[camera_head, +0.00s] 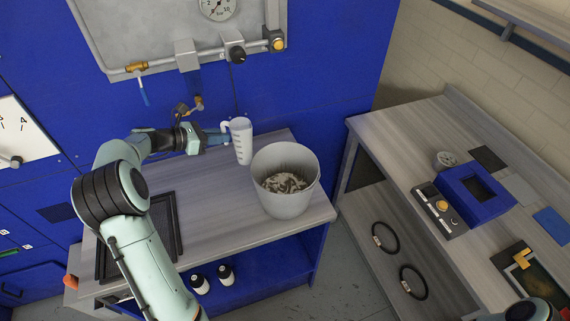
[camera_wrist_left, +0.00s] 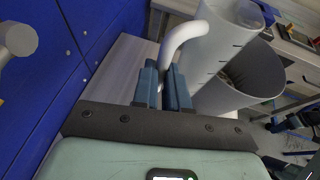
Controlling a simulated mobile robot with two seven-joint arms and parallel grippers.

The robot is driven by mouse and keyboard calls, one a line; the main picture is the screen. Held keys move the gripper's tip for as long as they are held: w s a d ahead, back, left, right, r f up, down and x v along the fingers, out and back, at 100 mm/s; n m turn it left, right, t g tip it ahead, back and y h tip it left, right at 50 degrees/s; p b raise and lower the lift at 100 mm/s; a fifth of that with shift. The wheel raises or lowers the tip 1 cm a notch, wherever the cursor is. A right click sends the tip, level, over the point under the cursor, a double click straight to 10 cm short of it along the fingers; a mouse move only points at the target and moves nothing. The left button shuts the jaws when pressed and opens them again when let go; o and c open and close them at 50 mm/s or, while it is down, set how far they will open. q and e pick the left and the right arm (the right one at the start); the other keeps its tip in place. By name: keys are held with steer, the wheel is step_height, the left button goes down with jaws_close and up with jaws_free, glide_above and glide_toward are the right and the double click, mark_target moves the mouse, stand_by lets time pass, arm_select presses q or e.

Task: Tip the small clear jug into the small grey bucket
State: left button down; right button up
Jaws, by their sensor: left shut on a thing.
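The small clear jug (camera_head: 241,141) is a pale, translucent measuring jug with dark marks, upright just left of the grey bucket. My left gripper (camera_head: 222,136) is shut on its handle; in the left wrist view the gripper (camera_wrist_left: 164,88) has the white handle between its blue fingers, with the jug (camera_wrist_left: 222,40) to the right. I cannot tell whether the jug's base touches the bench. The small grey bucket (camera_head: 284,203) stands upright at the bench's right end, with grey-brown lumpy material inside. It also shows in the left wrist view (camera_wrist_left: 245,82), behind the jug.
The grey bench (camera_head: 220,215) has a dark tray (camera_head: 166,225) at left. A blue panel with a gauge (camera_head: 218,8) and pipes rises behind. A second table (camera_head: 400,140) at right holds a blue device (camera_head: 476,193). Black-capped bottles (camera_head: 200,284) stand below.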

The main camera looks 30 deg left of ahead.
mark_target(221, 123)
arm_select(q)
steer(key=shift+s, duration=0.15)
step_height(221, 123, up, 5)
stand_by(0.6)
